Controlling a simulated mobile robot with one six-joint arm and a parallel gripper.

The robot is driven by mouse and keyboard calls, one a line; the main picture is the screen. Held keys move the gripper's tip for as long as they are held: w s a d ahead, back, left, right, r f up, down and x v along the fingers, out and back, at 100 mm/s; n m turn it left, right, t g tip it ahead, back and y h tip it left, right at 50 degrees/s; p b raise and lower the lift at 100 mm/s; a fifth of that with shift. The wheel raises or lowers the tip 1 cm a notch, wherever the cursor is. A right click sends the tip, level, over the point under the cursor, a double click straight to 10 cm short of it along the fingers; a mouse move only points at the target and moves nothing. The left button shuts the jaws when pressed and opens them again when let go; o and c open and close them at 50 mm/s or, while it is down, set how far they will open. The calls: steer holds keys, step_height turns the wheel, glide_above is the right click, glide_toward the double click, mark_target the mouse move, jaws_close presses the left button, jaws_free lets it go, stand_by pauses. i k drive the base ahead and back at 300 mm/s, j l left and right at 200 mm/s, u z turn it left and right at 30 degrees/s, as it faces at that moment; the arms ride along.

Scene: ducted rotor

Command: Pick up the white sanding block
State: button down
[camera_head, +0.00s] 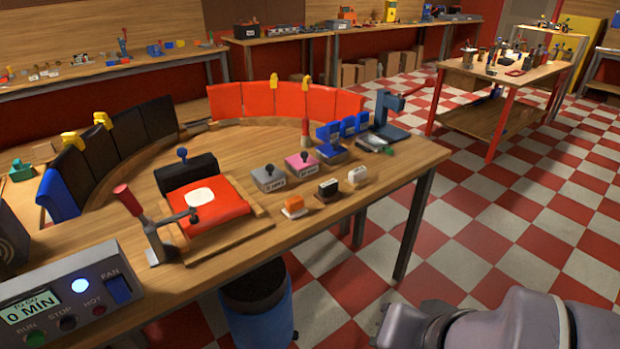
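The white sanding block (358,175) sits on the wooden workbench (232,262), close to its front right edge. It is a small white piece at the right end of a short row. A black block (328,189) and an orange block (293,206) stand to its left, with gaps between them. Grey parts of my arm show at the bottom right, in front of the bench and well apart from the white block. My gripper's fingers do not show.
A red pad with a lever clamp (150,230) lies left. A blue bin (258,310) stands below the bench. The checkered floor (480,215) to the right is clear.

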mark_target(356, 178)
steer(key=i+l+u, duration=0.35)
steer(key=i+l, duration=0.15)
steer(key=i, duration=0.3)
steer(key=i+l+u, duration=0.3)
steer(key=i+l, duration=0.4)
steer(key=i, duration=0.05)
